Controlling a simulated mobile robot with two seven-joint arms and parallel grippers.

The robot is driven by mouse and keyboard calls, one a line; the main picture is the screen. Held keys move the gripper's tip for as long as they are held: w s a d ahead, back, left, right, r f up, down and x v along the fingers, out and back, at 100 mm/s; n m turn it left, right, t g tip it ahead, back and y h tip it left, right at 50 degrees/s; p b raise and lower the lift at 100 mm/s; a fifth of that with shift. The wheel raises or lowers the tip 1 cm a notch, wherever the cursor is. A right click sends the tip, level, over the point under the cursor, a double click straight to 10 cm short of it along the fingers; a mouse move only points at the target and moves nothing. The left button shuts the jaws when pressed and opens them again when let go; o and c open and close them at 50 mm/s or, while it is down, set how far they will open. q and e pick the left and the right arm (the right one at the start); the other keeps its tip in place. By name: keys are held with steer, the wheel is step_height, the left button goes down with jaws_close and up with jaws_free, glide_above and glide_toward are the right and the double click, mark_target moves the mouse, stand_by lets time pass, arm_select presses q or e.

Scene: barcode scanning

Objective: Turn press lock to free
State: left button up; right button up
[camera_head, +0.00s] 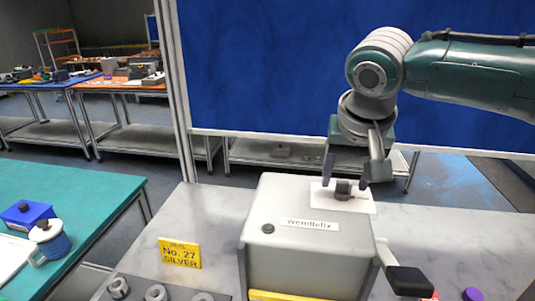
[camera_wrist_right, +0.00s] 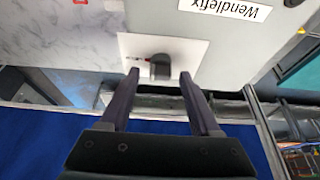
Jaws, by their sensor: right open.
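The press is a grey box labelled "Wendlefix" (camera_head: 300,245) on the marbled worktop. Its lock is a small dark knob (camera_head: 343,187) on a white plate (camera_head: 327,203) at the box's back right. A small red mark with tiny text shows beside the knob, on its right in the head view. The right wrist view also shows the knob (camera_wrist_right: 160,67) and plate (camera_wrist_right: 195,50). My right gripper (camera_head: 352,174) is open and points down at the lock. In the wrist view, its fingertips (camera_wrist_right: 159,77) lie on either side of the knob's near end; contact is unclear. My left gripper is out of view.
A black-handled lever (camera_head: 409,281) sticks out at the press's right front. A yellow "No. 27 SILVER" sign (camera_head: 180,253) and a grey tray (camera_head: 170,291) with round parts stand left of it. A blue backboard (camera_head: 280,80) rises behind the worktop.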

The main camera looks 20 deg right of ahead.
jaws_close()
stand_by(0.3)
stand_by(0.3)
